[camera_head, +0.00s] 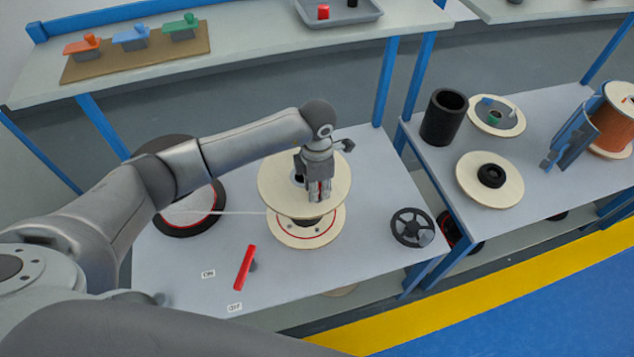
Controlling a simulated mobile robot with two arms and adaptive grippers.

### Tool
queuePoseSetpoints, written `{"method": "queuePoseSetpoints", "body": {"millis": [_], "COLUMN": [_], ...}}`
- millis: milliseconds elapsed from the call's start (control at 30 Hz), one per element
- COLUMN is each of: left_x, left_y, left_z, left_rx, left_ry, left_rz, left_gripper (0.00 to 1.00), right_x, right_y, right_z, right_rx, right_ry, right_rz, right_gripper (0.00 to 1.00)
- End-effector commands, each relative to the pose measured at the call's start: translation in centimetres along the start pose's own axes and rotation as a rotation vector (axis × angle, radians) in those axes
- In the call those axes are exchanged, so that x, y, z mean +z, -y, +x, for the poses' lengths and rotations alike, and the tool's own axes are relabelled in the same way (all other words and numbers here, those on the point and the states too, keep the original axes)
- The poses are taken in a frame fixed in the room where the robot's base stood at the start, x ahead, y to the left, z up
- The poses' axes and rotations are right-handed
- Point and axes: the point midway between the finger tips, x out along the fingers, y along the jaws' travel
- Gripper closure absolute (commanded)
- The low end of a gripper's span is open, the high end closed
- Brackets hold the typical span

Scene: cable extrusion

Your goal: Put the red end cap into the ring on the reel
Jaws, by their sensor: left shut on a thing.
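The wooden reel (276,196) stands on the near table, with a pale round top flange and a lower flange with a red circle. My left gripper (319,198) points down over the right part of the top flange. It is shut on a small red thing, which looks like the red end cap (319,186); the fingers hide most of it. A dark opening shows at the middle of the flange beside the gripper, partly covered, so the ring cannot be made out clearly. Whether the cap touches the reel cannot be told. My right gripper is not in view.
A pale cable runs from the reel to a black wheel (180,228) at left. A red lever (244,268) lies in front, by ON and OFF labels. A black handwheel (411,227) is at right. A grey tray (365,17) on the back shelf holds a red piece and a black piece.

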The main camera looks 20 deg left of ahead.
Motion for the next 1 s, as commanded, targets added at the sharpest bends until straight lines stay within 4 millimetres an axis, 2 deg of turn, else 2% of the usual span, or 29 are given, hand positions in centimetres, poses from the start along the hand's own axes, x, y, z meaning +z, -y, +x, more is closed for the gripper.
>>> {"method": "queuePoseSetpoints", "body": {"millis": [300,333,500,833,900,1000], "left_x": [0.0,0.0,0.0,0.0,0.0,0.0], "left_y": [0.0,0.0,0.0,0.0,0.0,-0.1], "left_z": [0.5,0.5,0.3,0.2,-0.2,-1.2], "left_rx": [0.000,0.000,0.000,0.000,0.000,0.003], "left_ry": [0.000,0.000,0.000,0.000,0.000,0.002], "left_rz": [0.000,0.000,0.000,-0.001,0.000,0.000], "left_gripper": [0.95,0.78,0.57,0.57,0.57,0.57], "right_x": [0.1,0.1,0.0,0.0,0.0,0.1], "right_y": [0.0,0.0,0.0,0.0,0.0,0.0], "right_z": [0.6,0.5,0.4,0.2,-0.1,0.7], "right_rx": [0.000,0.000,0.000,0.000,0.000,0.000], "right_ry": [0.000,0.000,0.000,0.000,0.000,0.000], "right_rz": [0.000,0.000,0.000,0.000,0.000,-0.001], "right_gripper": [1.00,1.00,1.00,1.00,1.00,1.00]}}
